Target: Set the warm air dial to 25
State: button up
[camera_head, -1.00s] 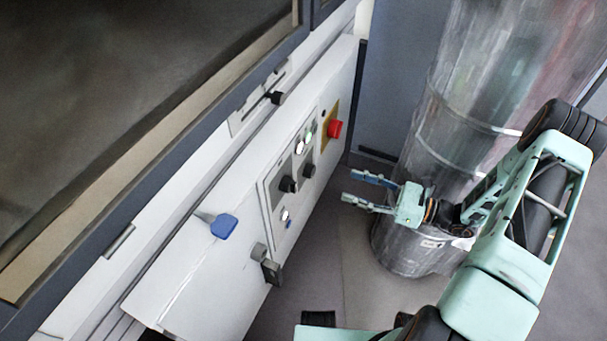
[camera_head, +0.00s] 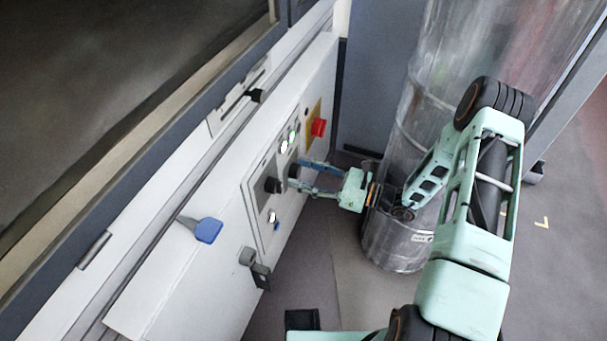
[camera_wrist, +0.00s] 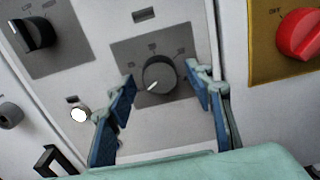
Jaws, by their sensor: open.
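A dark round dial (camera_wrist: 158,76) with a white pointer line sits on a grey square plate on the control panel in the wrist view. Its pointer is turned toward the lower left. Marks surround the dial but are too small to read. My gripper (camera_wrist: 163,88) is open, with one blue-padded finger on each side of the dial and gaps between. In the head view my gripper (camera_head: 298,176) is at the panel face, and its fingertips partly hide the dial there.
A black selector knob (camera_wrist: 36,34) is left of the dial. A red switch on a yellow plate (camera_head: 318,127) is on the right. A blue handle (camera_head: 205,229) and a latch (camera_head: 258,266) stick out from the cabinet. A large metal duct (camera_head: 395,240) stands close behind my gripper.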

jog(key=c, duration=1.2)
jog(key=shift+o, duration=0.2)
jog(key=shift+m, duration=0.3)
jog(key=shift+r+m+p, duration=0.1)
jog(key=shift+m+p, duration=0.5)
jog(key=shift+m, duration=0.3)
jog(key=m+p, duration=0.1)
jog(key=m, duration=0.2)
jog(key=shift+m, duration=0.4)
jog(key=m+p, duration=0.2)
jog(key=m, duration=0.3)
jog(key=shift+s, duration=0.1)
jog(key=shift+m, duration=0.4)
